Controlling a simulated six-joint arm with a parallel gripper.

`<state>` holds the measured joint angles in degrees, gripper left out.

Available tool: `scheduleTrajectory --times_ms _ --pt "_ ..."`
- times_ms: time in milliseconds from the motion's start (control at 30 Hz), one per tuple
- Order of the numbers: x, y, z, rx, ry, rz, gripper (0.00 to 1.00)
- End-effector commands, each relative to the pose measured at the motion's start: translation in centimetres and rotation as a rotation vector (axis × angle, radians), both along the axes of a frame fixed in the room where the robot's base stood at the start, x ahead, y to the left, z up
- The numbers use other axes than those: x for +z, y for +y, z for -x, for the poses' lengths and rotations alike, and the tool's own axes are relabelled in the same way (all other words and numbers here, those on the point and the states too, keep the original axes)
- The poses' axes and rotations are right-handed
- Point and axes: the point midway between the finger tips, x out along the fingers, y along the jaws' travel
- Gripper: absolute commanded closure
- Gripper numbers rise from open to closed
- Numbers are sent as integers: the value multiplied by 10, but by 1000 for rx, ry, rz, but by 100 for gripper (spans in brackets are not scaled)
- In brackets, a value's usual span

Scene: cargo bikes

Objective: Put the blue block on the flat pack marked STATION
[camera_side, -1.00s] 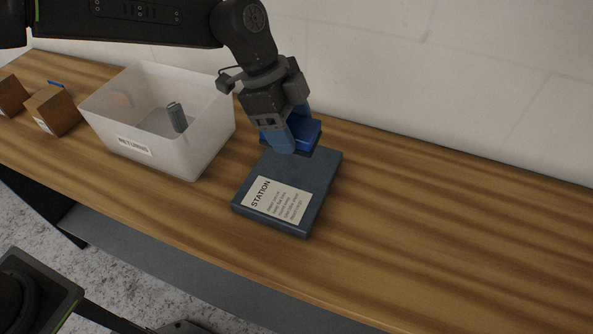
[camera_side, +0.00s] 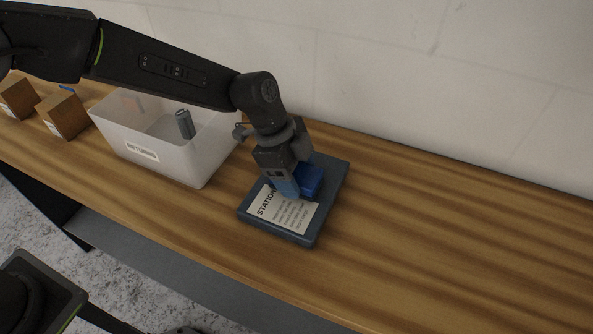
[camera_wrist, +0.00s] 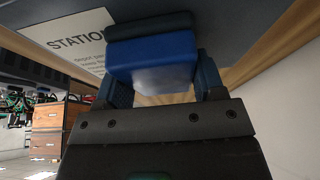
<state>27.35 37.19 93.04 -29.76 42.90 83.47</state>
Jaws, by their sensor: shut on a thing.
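The blue block (camera_side: 311,180) is between the fingers of my gripper (camera_side: 290,190), over the far half of the dark flat pack (camera_side: 318,230). The flat pack lies on the bench and has a white label reading STATION. My gripper is shut on the block, and its near finger hides part of the block and of the label. In the wrist view the blue block (camera_wrist: 152,60) sits between the two fingers, close against the dark flat pack (camera_wrist: 240,62). I cannot tell for sure whether the block touches the pack.
Two brown boxes (camera_side: 66,115) stand at the far left. The bench to the right is clear. A pale wall runs behind.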

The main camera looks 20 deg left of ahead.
Motion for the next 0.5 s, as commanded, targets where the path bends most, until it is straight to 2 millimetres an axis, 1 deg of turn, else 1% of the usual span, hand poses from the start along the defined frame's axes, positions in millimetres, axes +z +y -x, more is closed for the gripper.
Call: scheduleTrajectory --times_ms 100,133,367,500 --pt "-3 0 0 1 0 0 63" --pt "-3 0 0 1 0 0 34" --pt "-2 0 0 0 0 0 12" --pt "-2 0 0 0 0 0 11"
